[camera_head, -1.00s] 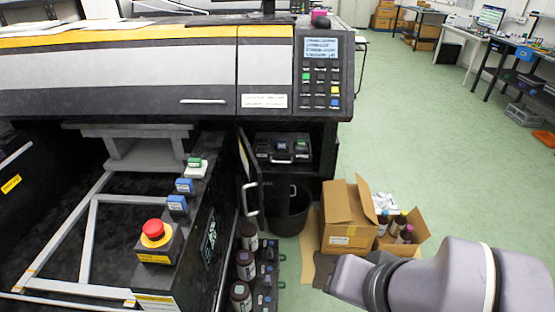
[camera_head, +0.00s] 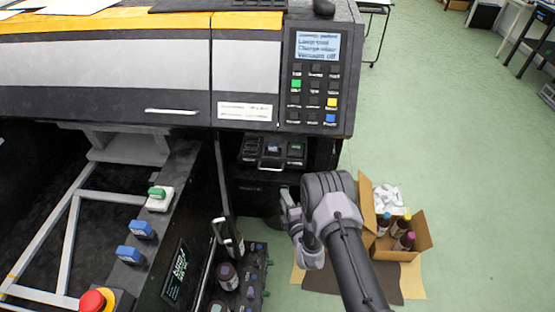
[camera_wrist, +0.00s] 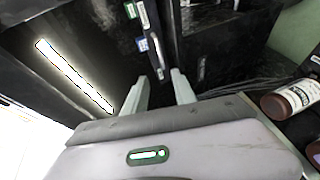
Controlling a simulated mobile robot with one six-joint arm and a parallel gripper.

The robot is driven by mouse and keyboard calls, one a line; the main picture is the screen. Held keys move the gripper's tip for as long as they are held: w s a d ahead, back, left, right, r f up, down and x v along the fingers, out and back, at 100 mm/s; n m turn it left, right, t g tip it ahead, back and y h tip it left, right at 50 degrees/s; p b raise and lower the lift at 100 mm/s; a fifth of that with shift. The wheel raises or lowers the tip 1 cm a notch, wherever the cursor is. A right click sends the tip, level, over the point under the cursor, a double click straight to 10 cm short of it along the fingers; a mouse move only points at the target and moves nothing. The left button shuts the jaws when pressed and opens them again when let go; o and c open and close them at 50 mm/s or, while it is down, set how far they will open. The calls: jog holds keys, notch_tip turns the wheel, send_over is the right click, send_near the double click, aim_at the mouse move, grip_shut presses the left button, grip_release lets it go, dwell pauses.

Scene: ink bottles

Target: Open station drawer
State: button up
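The station drawer (camera_head: 262,162) is a dark unit in the open cabinet below the printer's control panel. It has small labelled parts on top and a pale handle at its front, and it looks pushed in. The wrist view shows a dark front with a pale handle (camera_wrist: 157,52) and blue and green labels, beyond the fingers. My gripper (camera_head: 286,198) is low in front of the cabinet, to the right of the open cabinet door (camera_head: 222,178). In the wrist view its two fingers (camera_wrist: 163,82) are apart with nothing held between them, and I see no contact with a handle.
An open cardboard box (camera_head: 408,248) with bottles sits on the floor right of my arm. A red emergency button (camera_head: 92,300) is at lower left. Green floor is clear farther right.

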jog(key=b+x, duration=0.4)
jog(key=x, duration=0.4)
jog(key=b+x, duration=0.3)
jog(key=x, duration=0.5)
jog(key=shift+a+f+b, duration=0.25)
jog(key=shift+b, duration=0.1)
jog(key=shift+w, duration=0.3)
jog(key=shift+r, duration=0.1)
grip_shut()
